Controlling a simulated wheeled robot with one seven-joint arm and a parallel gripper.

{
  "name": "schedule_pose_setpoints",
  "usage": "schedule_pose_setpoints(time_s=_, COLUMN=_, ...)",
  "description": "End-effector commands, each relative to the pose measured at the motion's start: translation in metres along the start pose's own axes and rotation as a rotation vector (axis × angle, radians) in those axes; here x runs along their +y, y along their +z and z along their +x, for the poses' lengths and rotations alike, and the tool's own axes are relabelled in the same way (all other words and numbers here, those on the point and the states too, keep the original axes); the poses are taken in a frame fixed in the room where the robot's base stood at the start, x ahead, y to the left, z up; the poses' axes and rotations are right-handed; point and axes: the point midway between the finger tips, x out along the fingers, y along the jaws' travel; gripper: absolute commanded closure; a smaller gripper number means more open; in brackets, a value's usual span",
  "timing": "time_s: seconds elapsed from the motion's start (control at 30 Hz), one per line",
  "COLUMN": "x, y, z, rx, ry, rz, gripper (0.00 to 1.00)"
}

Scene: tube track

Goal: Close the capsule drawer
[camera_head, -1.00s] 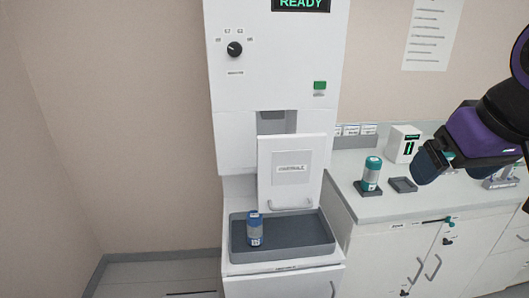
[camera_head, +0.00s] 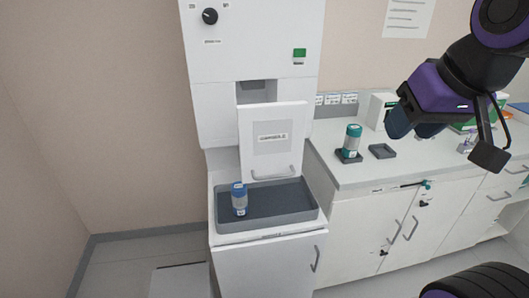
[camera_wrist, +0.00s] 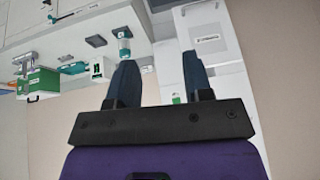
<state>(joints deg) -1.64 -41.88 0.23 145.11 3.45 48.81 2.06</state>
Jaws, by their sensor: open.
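The capsule drawer (camera_head: 290,142) is a white front panel with a label and a bar handle (camera_head: 272,173) low on it. It stands forward of the white machine (camera_head: 252,55), with a dark gap (camera_head: 256,92) above and behind it. In the wrist view a white labelled panel (camera_wrist: 208,55) shows upside down past the fingers. My gripper (camera_head: 414,122) is at the right in the head view, well apart from the drawer, in front of the counter. In the wrist view its two dark fingers (camera_wrist: 160,62) are spread with nothing between them.
A grey tray (camera_head: 290,207) below the drawer holds a blue-capped container (camera_head: 239,198). On the right counter (camera_head: 355,180) are a teal-capped container (camera_head: 352,140) on a small base and an empty dark holder (camera_head: 382,151). Open floor lies left of the machine.

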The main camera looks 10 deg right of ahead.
Motion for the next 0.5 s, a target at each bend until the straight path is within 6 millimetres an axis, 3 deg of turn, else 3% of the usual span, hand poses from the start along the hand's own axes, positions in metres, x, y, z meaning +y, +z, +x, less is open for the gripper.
schedule_pose_setpoints(time_s=0.03, x=-0.011, y=-0.008, z=0.008, rx=0.007, ry=-0.039, rz=0.027, gripper=0.65)
schedule_pose_setpoints(time_s=0.2, x=-0.064, y=-0.046, z=0.042, rx=0.061, ry=-0.220, rz=0.236, gripper=1.00)
schedule_pose_setpoints(time_s=0.5, x=-0.144, y=-0.093, z=0.108, rx=0.108, ry=-0.401, rz=0.748, gripper=1.00)
